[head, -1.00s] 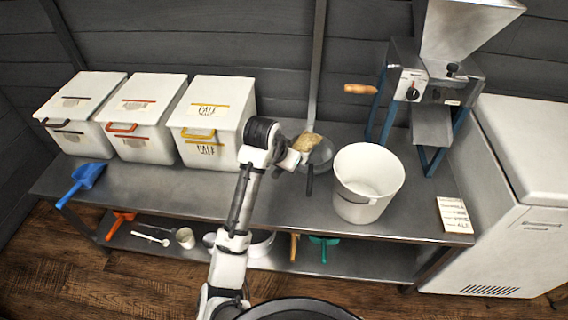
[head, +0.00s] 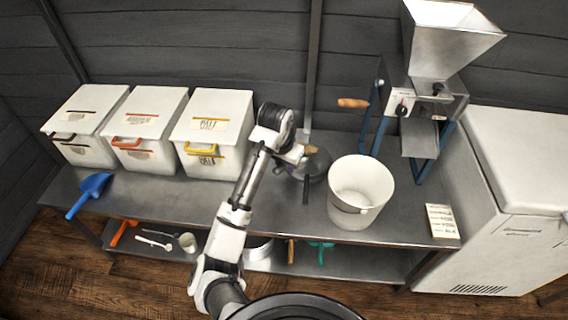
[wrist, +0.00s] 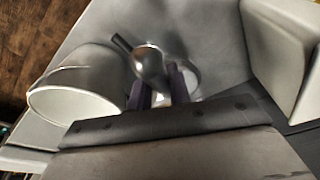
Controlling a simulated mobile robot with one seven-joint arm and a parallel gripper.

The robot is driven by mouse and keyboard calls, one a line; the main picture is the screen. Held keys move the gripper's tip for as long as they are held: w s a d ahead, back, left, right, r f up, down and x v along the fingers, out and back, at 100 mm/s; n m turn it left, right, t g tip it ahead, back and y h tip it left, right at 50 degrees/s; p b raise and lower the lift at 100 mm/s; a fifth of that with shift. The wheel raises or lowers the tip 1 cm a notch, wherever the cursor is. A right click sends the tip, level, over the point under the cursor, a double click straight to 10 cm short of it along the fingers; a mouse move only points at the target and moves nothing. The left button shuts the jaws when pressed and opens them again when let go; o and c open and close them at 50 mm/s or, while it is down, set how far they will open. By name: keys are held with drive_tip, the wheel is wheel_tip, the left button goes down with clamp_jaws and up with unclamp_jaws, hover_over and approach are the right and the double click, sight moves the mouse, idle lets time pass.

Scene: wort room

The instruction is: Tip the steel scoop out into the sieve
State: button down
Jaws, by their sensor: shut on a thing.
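My gripper (head: 299,158) is over the back middle of the steel bench, shut on the steel scoop. In the wrist view, the scoop (wrist: 150,62) is a shiny rounded bowl just beyond the dark fingers (wrist: 156,92); its inside is not visible there. The scoop is above the sieve; a small tan patch (head: 311,149) shows by the fingers. The sieve's inside is mostly hidden.
A white bucket (head: 361,190) stands close to the right of the sieve. Three lidded white bins (head: 212,125) stand to the left, with a blue scoop (head: 90,191) before them. A mill (head: 428,100) stands at the back right. The front middle of the bench is clear.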

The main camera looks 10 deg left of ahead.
drive_tip(key=shift+w+d+r+g+p, duration=0.1)
drive_tip(key=shift+w+r+g+p, duration=0.1)
drive_tip(key=shift+r+p, duration=0.25)
drive_tip(key=shift+w+r+g+p, duration=0.1)
drive_tip(key=shift+r+g+p, duration=0.1)
drive_tip(key=shift+r+p, duration=0.2)
drive_tip(key=w+r+g+p, duration=0.1)
drive_tip(key=p, duration=0.1)
drive_tip(key=w+d+r+g+y+p, duration=0.1)
drive_tip(key=p, duration=0.2)
drive_tip(key=w+r+p, duration=0.1)
drive_tip(key=p, duration=0.2)
drive_tip(key=shift+d+g+y, duration=0.25)
drive_tip(key=shift+g+y, duration=0.05)
drive_tip(key=shift+g, duration=0.1)
drive_tip(key=shift+w+d+r+g+y, duration=0.2)
drive_tip(key=shift+w+r+g+y, duration=0.1)
drive_tip(key=shift+w+r+g, duration=0.3)
drive_tip(key=shift+w+d+r+g+y, duration=0.15)
drive_tip(key=shift+w+d+r+g, duration=0.05)
drive_tip(key=shift+w+g, duration=0.2)
drive_tip(key=shift+w+d+r+g+y, duration=0.15)
drive_tip(key=shift+w+d+g+y, duration=0.1)
drive_tip(key=shift+w, duration=0.3)
drive_tip(key=shift+w+d+r+g+y, duration=0.1)
drive_tip(key=shift+w+d+r+g, duration=0.1)
drive_tip(key=shift+w+g, duration=0.2)
drive_tip(key=shift+w, duration=0.1)
drive_tip(key=shift+t, duration=0.25)
